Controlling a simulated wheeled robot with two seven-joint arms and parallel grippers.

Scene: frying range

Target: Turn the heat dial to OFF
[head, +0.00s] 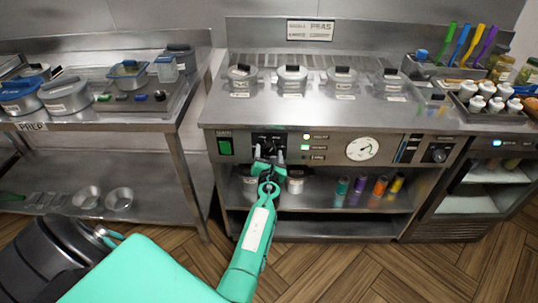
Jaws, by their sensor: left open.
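The front panel (320,131) of the steel frying range runs across the middle of the head view. A dark control plate (269,136) with small light markings sits on its left part; my left gripper partly covers it, and I cannot clearly tell a dial there. My left gripper (269,154) is open, its two fingers pointing up at this plate, with nothing seen between them. I cannot tell whether it touches. My right gripper is out of view.
A green switch (225,146) is left of the plate; indicator lights (306,147) and a round white gauge (362,149) are right of it. Lidded pots (292,78) stand on the range top. Coloured bottles (359,187) stand on the shelf below. A prep table (150,121) is at left.

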